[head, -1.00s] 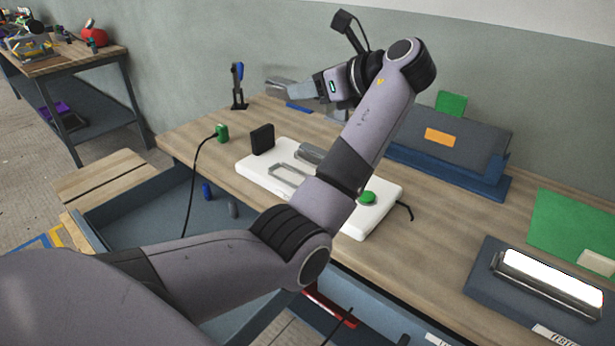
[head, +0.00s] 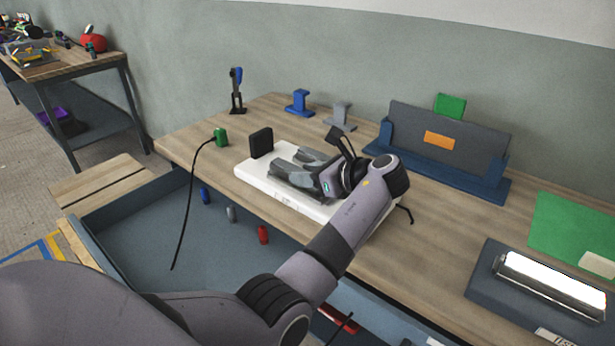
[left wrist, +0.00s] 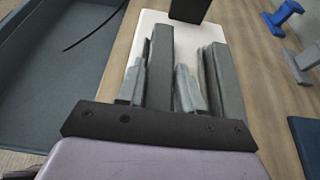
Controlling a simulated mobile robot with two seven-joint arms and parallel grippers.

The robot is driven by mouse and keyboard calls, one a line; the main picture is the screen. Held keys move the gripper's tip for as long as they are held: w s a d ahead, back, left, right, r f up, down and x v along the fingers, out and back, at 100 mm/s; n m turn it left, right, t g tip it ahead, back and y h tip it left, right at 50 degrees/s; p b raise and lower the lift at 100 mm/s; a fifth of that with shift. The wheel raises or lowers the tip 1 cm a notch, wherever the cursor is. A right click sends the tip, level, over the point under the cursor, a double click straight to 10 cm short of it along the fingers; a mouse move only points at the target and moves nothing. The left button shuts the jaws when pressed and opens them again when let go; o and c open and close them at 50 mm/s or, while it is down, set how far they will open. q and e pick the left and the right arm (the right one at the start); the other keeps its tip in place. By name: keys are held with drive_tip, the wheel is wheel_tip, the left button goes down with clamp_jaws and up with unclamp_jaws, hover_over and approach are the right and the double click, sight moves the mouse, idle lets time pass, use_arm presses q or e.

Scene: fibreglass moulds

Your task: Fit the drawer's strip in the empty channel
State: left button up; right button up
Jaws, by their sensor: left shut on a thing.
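My left gripper (head: 296,170) is low over the white board (head: 250,180) on the bench. In the left wrist view its fingers (left wrist: 163,72) are shut on a long grey strip (left wrist: 160,50), which points away from the palm. A second grey bar (left wrist: 224,80) lies on the board, parallel to the strip and to its right. The channel under the strip is hidden by the gripper and strip, and I cannot tell whether the strip sits in it or just above it. The open blue-grey drawer (head: 140,235) is below the bench edge. My right gripper is not in view.
A black block (head: 261,142) stands at the board's far left corner. A green plug (head: 221,137) with a black cable is beside it. Blue (head: 300,103) and grey (head: 341,117) stands and a blue rack (head: 450,145) are behind. Small blue, grey and red pieces lie in the drawer.

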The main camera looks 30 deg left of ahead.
use_arm(q)
drive_tip(key=shift+f, duration=0.25)
drive_tip(key=o, duration=1.1)
drive_tip(key=shift+f, duration=0.1)
